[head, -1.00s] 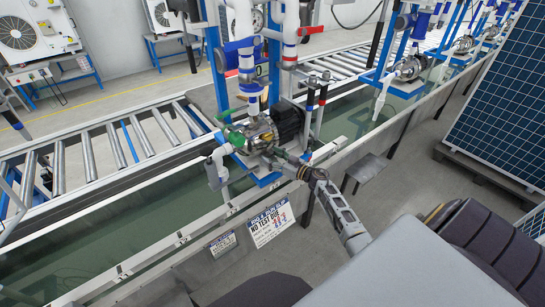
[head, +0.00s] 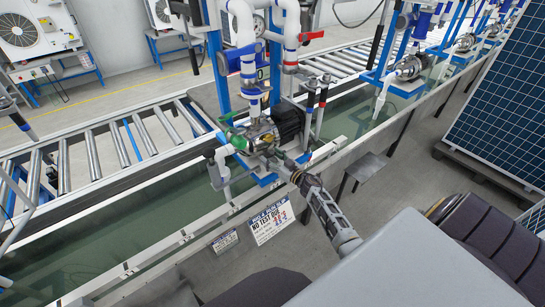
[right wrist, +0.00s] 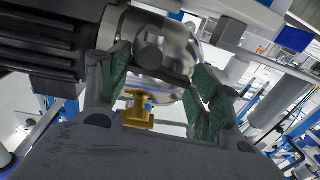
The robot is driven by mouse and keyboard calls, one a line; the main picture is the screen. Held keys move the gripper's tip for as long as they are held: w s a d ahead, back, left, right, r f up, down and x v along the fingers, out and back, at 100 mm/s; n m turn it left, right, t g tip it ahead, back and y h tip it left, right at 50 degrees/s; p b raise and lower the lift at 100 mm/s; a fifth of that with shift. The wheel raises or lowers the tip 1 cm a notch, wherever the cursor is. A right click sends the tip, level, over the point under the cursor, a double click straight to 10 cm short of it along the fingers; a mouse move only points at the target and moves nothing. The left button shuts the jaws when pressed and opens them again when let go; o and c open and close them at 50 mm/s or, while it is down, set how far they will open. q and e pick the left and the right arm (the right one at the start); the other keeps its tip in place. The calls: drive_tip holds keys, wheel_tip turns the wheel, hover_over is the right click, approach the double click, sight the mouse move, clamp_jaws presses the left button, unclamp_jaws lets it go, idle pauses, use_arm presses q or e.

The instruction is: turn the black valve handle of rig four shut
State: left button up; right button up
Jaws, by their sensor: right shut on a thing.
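The rig with the pump (head: 262,133) stands over the water trough in the head view, with a sign (head: 268,222) below it. My right gripper (head: 281,162) reaches in from the lower right, at the near side of the pump. In the right wrist view its two green-padded fingers (right wrist: 163,88) stand on either side of a dark bar, which looks like the black valve handle (right wrist: 165,68), in front of a grey round metal body. The gripper is shut on it. In the head view the handle is mostly hidden by the gripper. My left gripper is out of view.
A brass-coloured fitting (right wrist: 137,110) shows between the fingers in the wrist view. A roller conveyor (head: 92,157) runs behind the trough.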

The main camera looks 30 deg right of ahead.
drive_tip(key=shift+w+a+m+h+p, duration=0.1)
drive_tip(key=shift+m+h+p, duration=0.45)
drive_tip(key=shift+h, duration=0.45)
drive_tip(key=o, duration=1)
drive_tip(key=shift+s, duration=0.2)
drive_tip(key=shift+s+d, duration=0.2)
drive_tip(key=shift+s, duration=2.7)
drive_tip(key=shift+s+d, duration=0.15)
drive_tip(key=shift+s, duration=2.75)
